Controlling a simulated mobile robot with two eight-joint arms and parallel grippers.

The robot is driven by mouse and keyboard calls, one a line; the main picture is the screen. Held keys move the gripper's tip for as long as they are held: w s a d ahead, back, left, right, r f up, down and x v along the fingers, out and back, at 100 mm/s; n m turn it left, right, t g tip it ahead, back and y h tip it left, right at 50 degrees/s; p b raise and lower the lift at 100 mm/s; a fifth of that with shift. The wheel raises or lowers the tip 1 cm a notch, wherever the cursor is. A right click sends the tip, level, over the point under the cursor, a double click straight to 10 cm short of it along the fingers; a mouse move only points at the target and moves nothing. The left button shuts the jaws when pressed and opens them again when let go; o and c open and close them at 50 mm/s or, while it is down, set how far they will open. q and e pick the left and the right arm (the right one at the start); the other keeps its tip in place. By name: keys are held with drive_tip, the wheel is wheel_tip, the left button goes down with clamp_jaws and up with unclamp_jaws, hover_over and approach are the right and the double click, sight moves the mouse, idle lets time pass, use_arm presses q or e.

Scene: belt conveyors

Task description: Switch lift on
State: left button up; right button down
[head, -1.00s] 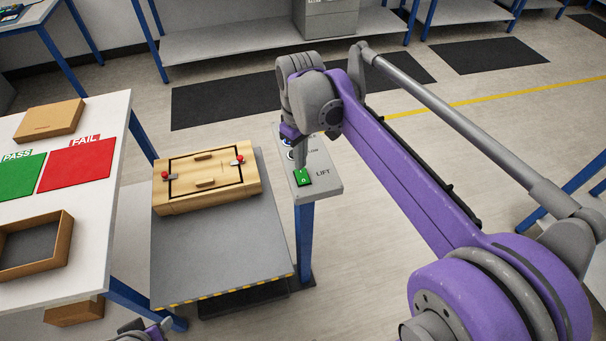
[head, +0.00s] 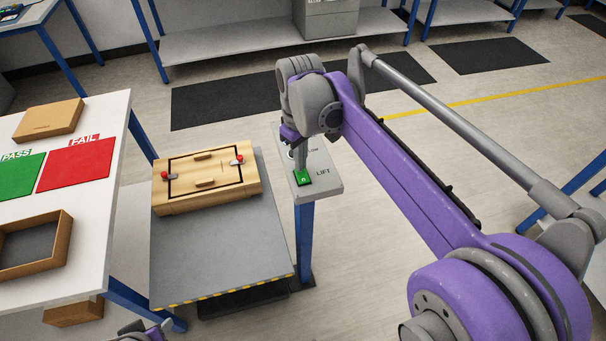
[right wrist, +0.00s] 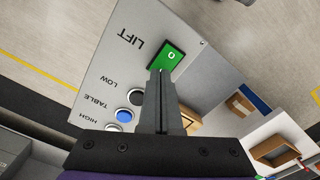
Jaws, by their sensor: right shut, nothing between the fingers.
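The lift control panel (head: 322,177) is a grey box on a blue post, with LIFT lettering beside a green rocker switch (head: 304,179). In the right wrist view the green switch (right wrist: 172,56) shows a 0 mark at its far part. My right gripper (head: 302,170) is shut and empty, pointing down at the switch. In the right wrist view its fingertips (right wrist: 161,72) overlap the switch's near edge; whether they touch it I cannot tell. Only a small part of my left arm (head: 145,332) shows at the bottom edge; its fingers are not clear.
The grey lift platform (head: 215,250) beside the panel carries a wooden box (head: 206,180) with red-knobbed clamps. A blue button (right wrist: 124,116) and a black button (right wrist: 136,96) sit on the panel. A white table (head: 70,235) stands at left.

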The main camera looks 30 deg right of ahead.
use_arm(q)
drive_tip(key=shift+s+f, duration=0.1)
drive_tip(key=shift+f, duration=0.25)
use_arm(e)
drive_tip(key=shift+f, duration=0.55)
drive_tip(key=shift+r, duration=0.1)
drive_tip(key=shift+r+p, duration=1.9)
drive_tip(key=shift+r, duration=1.6)
use_arm(q)
wheel_tip(320, 180, up, 6)
drive_tip(key=w, duration=0.2)
drive_tip(key=shift+f, duration=0.15)
use_arm(e)
drive_tip(key=shift+s+f, duration=0.1)
